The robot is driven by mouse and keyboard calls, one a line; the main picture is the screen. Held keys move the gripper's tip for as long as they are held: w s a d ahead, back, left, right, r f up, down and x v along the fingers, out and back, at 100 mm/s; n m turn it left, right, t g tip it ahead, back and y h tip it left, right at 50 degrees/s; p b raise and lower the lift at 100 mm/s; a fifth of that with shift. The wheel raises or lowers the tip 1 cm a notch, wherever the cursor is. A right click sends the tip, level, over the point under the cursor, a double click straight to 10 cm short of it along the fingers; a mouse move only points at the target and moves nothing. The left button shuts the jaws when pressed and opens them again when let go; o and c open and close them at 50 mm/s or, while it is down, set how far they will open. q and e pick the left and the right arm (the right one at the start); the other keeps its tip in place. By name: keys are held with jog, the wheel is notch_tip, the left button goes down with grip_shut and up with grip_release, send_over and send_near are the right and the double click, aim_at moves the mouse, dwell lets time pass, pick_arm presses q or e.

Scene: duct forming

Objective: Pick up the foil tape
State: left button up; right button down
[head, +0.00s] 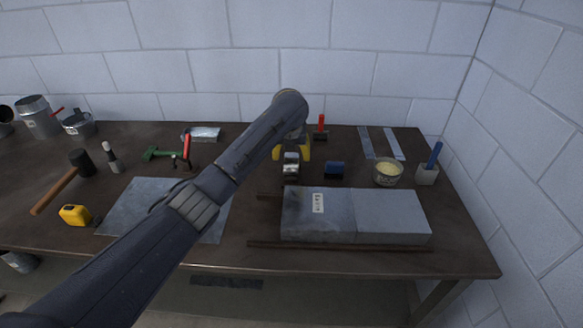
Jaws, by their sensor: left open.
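The foil tape (291,168) appears to be the small silver-and-dark roll near the middle of the table, behind the grey block. My left arm reaches across from the lower left. My left gripper (291,153), with yellow fingers, is open just above and behind the roll, one finger to each side in the picture. The arm's end hides part of the gripper, and I cannot tell whether the fingers touch the roll. My right gripper is not in view.
A large grey block (385,216) lies in front of the roll. A metal sheet (130,205), a mallet (58,188) and a yellow tape measure (75,215) lie left.

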pick_arm(q)
jog(key=shift+x, duration=1.05)
jog(key=c, duration=1.5)
